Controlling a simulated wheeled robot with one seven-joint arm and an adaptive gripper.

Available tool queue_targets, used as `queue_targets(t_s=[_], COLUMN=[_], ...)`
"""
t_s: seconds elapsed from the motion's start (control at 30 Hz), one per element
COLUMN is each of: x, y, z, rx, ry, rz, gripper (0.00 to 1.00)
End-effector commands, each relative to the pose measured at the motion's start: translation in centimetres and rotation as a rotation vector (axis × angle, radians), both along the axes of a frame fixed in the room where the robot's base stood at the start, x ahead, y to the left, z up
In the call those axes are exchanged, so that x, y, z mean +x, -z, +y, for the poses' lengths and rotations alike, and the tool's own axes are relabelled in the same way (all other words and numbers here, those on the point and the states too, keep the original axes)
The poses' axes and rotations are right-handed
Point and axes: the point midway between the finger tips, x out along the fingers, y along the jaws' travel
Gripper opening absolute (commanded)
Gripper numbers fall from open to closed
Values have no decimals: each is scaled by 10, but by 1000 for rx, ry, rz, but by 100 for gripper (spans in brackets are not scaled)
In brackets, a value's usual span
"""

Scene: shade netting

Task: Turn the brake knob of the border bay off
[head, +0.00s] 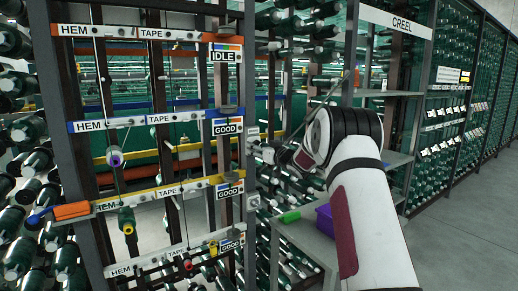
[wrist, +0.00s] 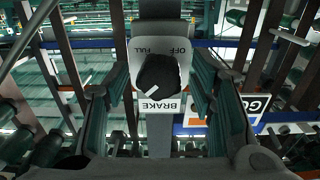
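The brake knob (wrist: 158,76) is black and round, with a white pointer mark at its lower left in the wrist view. It sits on a white plate (wrist: 138,50) whose FULL, OFF and BRAKE lettering appears upside down. My gripper (wrist: 160,82) is open, with one finger on each side of the knob in the picture. I see no finger touching the knob; the depth between them is unclear. In the head view my gripper (head: 272,150) is at the right post of the rack, around the second row. The knob is not clear there, and no border label is readable.
Rack rows carry HEM and TAPE labels, with an IDLE sign (head: 225,56) on top and GOOD signs (head: 228,127) below. A shelf unit marked CREEL (head: 398,20) stands right, with a purple bin (head: 325,220) on a lower shelf. Open floor (head: 470,220) lies at the right.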

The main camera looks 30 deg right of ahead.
Motion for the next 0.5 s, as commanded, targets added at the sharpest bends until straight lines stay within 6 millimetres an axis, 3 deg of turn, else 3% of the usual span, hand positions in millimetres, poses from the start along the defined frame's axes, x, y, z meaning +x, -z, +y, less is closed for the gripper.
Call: queue_targets(t_s=[0.03,0.2,0.5], x=[0,0,0], y=[0,0,0], z=[0,0,0], rx=[0,0,-19], ry=[0,0,0], rz=[0,0,-2], gripper=[41,3,2])
